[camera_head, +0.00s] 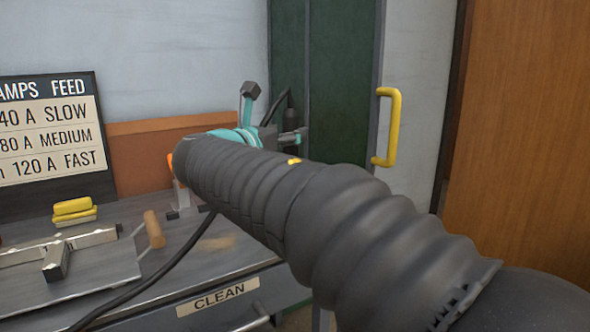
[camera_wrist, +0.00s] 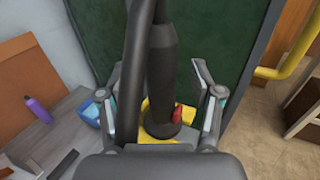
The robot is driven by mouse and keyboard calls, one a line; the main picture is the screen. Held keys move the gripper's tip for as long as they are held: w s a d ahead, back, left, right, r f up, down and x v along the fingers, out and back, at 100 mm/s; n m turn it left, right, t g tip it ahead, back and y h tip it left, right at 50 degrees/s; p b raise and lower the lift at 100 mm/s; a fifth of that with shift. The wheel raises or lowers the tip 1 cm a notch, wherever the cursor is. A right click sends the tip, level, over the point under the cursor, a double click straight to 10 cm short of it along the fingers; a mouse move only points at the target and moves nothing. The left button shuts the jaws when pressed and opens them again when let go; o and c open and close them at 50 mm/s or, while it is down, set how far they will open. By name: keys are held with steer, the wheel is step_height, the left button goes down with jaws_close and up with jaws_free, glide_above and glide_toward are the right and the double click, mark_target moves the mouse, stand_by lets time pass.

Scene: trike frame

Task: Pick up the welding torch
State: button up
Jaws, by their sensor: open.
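The welding torch (camera_wrist: 162,75) is a dark tapered handle with a thick black cable beside it. In the wrist view it stands between the two fingers of my gripper (camera_wrist: 160,100), with a visible gap on each side. My gripper is open and its fingers are spread around the torch. Yellow and red parts show low behind the torch; I cannot tell what holds it. In the head view my dark sleeved arm hides much of the gripper (camera_head: 270,118). A dark piece with a thin cable, seemingly the torch (camera_head: 291,113), shows between the fingers.
A metal workbench (camera_head: 225,290) with a "CLEAN" drawer label stands at left, holding yellow blocks (camera_head: 74,211) and metal bars (camera_head: 57,262). A green panel (camera_head: 340,80) stands behind the gripper, with a yellow handle (camera_head: 391,125) to its right. A purple bottle (camera_wrist: 38,109) stands at left.

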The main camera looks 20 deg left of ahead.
steer(key=shift+x, duration=1.15)
steer(key=shift+r, duration=0.1)
jaws_close()
